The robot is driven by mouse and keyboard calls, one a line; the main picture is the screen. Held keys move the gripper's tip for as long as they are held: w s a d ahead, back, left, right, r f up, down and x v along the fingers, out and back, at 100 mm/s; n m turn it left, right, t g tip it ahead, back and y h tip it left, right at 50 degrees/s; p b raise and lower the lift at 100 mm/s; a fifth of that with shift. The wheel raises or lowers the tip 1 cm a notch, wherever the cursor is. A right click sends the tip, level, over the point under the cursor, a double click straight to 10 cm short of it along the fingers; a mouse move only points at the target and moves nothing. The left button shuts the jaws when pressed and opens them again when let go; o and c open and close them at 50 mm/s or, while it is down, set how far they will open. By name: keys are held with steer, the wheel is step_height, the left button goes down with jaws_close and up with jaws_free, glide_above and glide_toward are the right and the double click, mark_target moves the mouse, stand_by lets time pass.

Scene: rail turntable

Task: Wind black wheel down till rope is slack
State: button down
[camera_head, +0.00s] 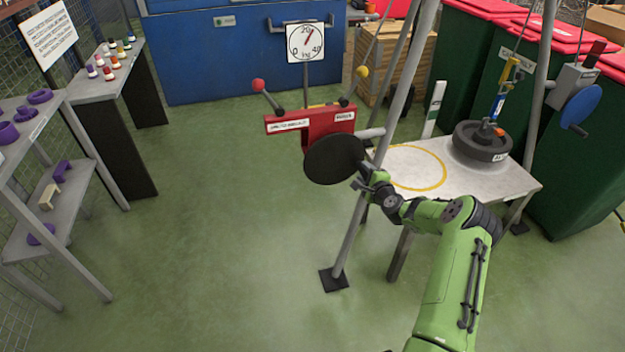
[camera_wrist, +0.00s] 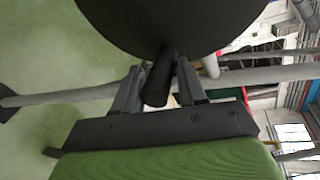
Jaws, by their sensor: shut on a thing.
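The black wheel (camera_head: 335,158) is a flat disc beside the red panel, on the frame's near leg. It fills the top of the wrist view (camera_wrist: 170,22). My gripper (camera_head: 368,180) is at its lower right edge, shut on the wheel's black crank handle (camera_wrist: 160,78), which sits between the two fingers. A dark round weight (camera_head: 482,145) is at the right of the white table (camera_head: 455,190); I cannot tell whether it touches the top. A hook with blue and yellow parts (camera_head: 498,95) is above it, on a thin rope (camera_head: 526,32) that looks straight.
A dial (camera_head: 305,42) marked 0, 20, 40 has its needle a little past 20. The red panel (camera_head: 312,121) carries red- and yellow-knobbed levers. A blue wheel (camera_head: 580,105) is on the right leg. Grey frame legs (camera_head: 350,235) stand close to my arm. The left floor is clear.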

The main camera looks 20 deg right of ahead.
steer(key=shift+d+r+n, duration=0.2)
steer(key=shift+r+n, duration=0.4)
steer(key=shift+r, duration=0.15)
steer(key=shift+w+r+n+t+h, duration=0.1)
steer(key=shift+r+n+t+h, duration=0.3)
steer(key=shift+r+n, duration=0.6)
steer(key=shift+r, duration=0.1)
steer(key=shift+a+r+n+h, duration=0.2)
steer(key=shift+r+n+h, duration=0.3)
steer(key=shift+r+n, duration=0.45)
steer(key=shift+b, duration=0.3)
steer(key=shift+a+r+n+h+b, duration=0.35)
steer(key=shift+r+n, duration=0.45)
steer(key=shift+n, duration=0.15)
